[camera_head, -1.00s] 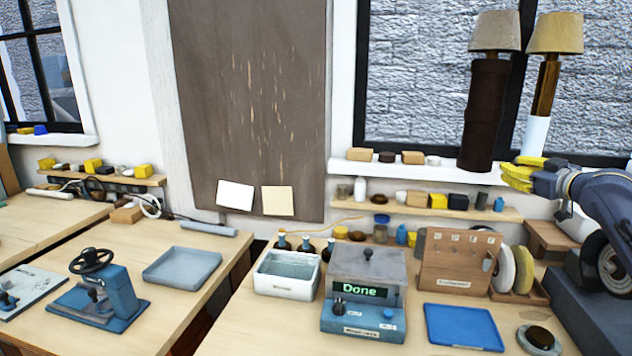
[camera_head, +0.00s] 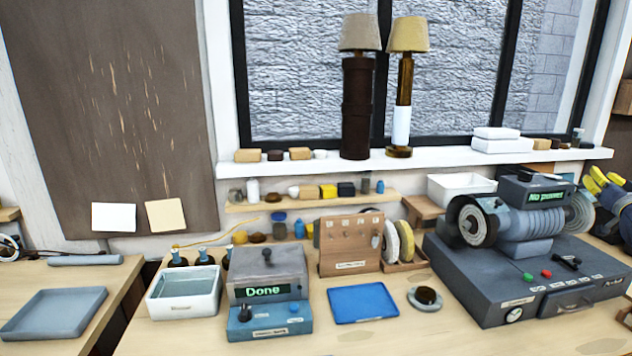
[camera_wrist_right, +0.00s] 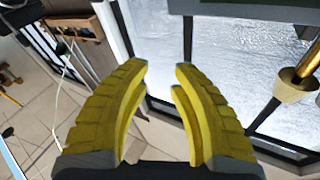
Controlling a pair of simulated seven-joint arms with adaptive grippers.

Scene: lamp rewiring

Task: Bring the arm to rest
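My right gripper (camera_head: 604,183) shows at the right edge in the head view, beside the grey grinding machine, with yellow fingers. In the right wrist view its two yellow fingers (camera_wrist_right: 161,85) stand apart with nothing between them, so it is open and empty. Below it there are only floor tiles and the window. My left gripper is not in view. Two lamps stand on the white windowsill: a dark brown one (camera_head: 357,105) and a slimmer amber and white one (camera_head: 403,95). A lampshade and amber stem (camera_wrist_right: 298,82) also show at the right of the wrist view.
The grinding machine (camera_head: 520,270), its display reading "No power", fills the bench's right side. A tester (camera_head: 268,290) reading "Done", a blue tray (camera_head: 362,303), a white bin (camera_head: 184,292) and a pegboard stand (camera_head: 350,245) occupy the bench. The bench front is clear.

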